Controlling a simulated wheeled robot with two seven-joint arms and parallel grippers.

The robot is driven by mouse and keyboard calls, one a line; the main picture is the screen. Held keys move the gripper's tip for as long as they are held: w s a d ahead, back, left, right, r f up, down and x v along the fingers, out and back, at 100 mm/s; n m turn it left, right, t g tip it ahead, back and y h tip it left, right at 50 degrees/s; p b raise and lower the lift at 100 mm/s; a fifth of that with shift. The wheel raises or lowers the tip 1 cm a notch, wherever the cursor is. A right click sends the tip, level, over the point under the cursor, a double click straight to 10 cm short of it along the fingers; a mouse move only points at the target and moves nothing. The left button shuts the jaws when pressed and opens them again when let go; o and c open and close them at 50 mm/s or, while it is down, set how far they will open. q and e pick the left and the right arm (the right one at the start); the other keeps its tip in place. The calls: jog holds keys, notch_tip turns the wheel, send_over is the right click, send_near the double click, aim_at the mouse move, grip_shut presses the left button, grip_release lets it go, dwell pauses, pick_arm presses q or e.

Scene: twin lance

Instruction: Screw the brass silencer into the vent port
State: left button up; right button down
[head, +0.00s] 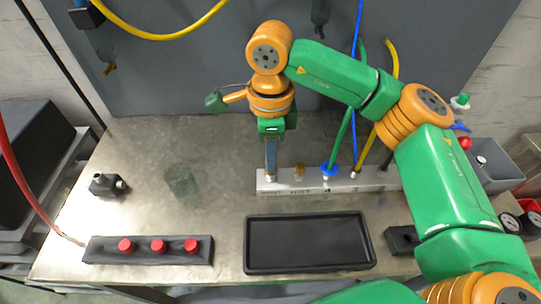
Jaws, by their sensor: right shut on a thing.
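A pale manifold block (335,182) stands on the metal bench with a row of ports along its top. My right gripper (271,172) points straight down over the block's left end. It is shut on a small brass-coloured piece, seemingly the brass silencer (271,178), mostly hidden by the fingers. Its lower end is at or just above the block's top; I cannot tell whether it sits in the vent port, which is hidden. A second brass-coloured fitting (299,172) stands on the block just to the right. My left gripper is not in view.
Blue, green, yellow and dark hoses rise from the block's right half. A black tray (309,269) lies in front. A bar with red buttons (148,250), a black fitting (107,185) and a clear cup (182,182) are at left. A grey bin (497,170) is at right.

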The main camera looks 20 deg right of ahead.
jog(key=m+b, duration=0.1)
jog(key=m, duration=0.5)
jog(key=shift+f, duration=0.15)
jog(key=m, duration=0.3)
jog(key=m+b, duration=0.1)
jog(key=m, duration=0.4)
jog(key=shift+m, duration=0.3)
jog(key=m, duration=0.3)
jog(key=c, duration=0.9)
grip_release()
jog(key=shift+o, duration=0.2)
